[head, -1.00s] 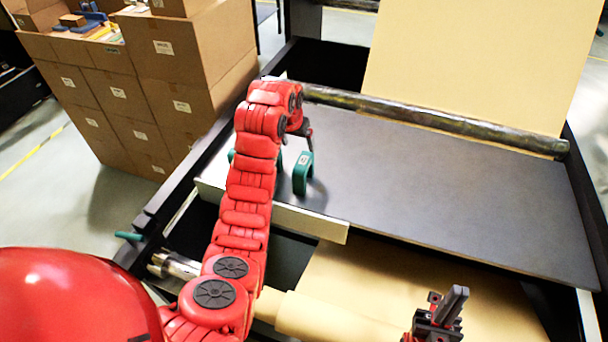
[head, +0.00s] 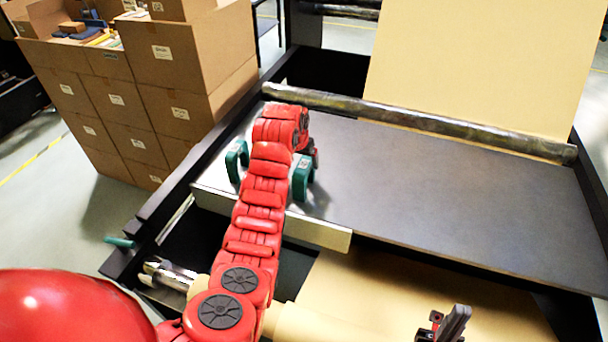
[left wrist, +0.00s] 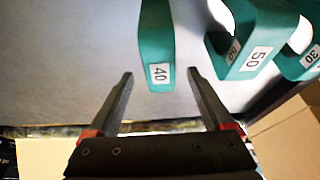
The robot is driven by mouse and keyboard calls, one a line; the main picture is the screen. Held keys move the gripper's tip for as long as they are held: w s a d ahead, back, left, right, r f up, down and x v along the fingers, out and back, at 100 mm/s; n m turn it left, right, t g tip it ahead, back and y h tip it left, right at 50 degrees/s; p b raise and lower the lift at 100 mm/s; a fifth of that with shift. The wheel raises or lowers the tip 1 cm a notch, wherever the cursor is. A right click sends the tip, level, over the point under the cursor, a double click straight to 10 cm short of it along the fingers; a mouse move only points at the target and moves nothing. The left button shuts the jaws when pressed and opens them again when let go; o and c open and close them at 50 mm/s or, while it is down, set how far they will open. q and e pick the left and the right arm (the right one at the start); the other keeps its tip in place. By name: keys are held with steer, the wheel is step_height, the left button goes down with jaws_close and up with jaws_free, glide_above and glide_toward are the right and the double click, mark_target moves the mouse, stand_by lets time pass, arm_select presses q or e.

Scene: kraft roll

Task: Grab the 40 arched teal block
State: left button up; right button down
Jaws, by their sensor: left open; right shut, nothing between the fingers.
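The teal arched block labelled 40 (left wrist: 158,45) stands in the left wrist view, straight ahead and centred between the fingertips. In the head view it appears to be the teal block (head: 302,178) just right of my left arm. My left gripper (left wrist: 160,73) is open, its fingers apart on either side of the block's near end. I cannot tell whether they touch it. In the head view my left wrist hides most of that gripper. My right gripper (head: 455,322) is shut and empty at the bottom right, far from the blocks.
Teal blocks labelled 50 (left wrist: 255,40) and 30 (left wrist: 305,60) stand close beside it. One teal block (head: 236,162) shows left of my arm. A dark roller (head: 420,120) lies behind, across the grey table (head: 440,190). The table's right side is clear. Cardboard boxes (head: 130,100) stand left.

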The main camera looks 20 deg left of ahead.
mark_target(304, 164)
arm_select(q)
steer(key=x, duration=0.3)
steer(key=shift+w+f, duration=0.1)
steer(key=shift+f, duration=0.1)
jaws_close()
